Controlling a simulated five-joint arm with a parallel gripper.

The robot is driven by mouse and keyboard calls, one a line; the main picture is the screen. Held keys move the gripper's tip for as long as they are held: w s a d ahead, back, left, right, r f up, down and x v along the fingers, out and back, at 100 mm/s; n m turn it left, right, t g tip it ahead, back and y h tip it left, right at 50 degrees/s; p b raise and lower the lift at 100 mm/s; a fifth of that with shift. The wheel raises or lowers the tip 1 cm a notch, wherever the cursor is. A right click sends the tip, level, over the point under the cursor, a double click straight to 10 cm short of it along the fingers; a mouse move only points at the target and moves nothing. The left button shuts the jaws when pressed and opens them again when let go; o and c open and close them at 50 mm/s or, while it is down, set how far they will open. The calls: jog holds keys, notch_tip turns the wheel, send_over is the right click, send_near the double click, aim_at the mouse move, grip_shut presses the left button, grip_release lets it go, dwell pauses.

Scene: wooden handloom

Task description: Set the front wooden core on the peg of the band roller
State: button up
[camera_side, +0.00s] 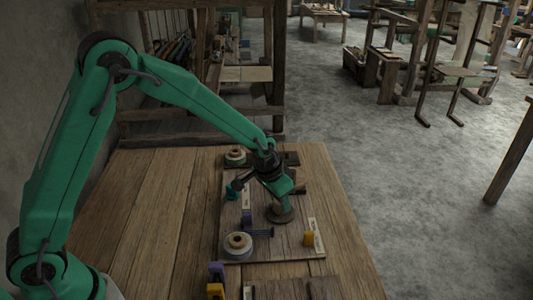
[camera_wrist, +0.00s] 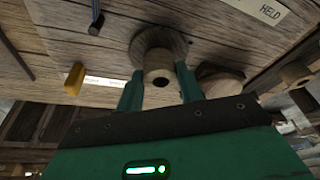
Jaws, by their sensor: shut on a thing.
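My gripper (camera_side: 284,201) points down over the board, low above a round brown wooden disc (camera_side: 281,214). In the wrist view, its two green fingers (camera_wrist: 158,78) are shut on a pale wooden core (camera_wrist: 158,76) with a hole in its end. A round wooden disc (camera_wrist: 162,42) shows directly behind the core; I cannot tell whether they are joined or only touching. No peg of the band roller can be made out; the fingers and core hide that spot. In the side view the fingers hide the held core.
The board (camera_side: 285,247) lies on the wooden table (camera_side: 150,200). A pale roll with a wooden core (camera_side: 238,246) stands at its front left, another (camera_side: 235,157) at the back. The table's left side is clear.

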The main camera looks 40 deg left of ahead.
jog(key=shift+f, duration=0.25)
dwell(0.5)
jog(key=o, duration=1.4)
jog(key=shift+o, duration=0.2)
jog(key=shift+r, duration=0.1)
jog(key=shift+r, duration=3.45)
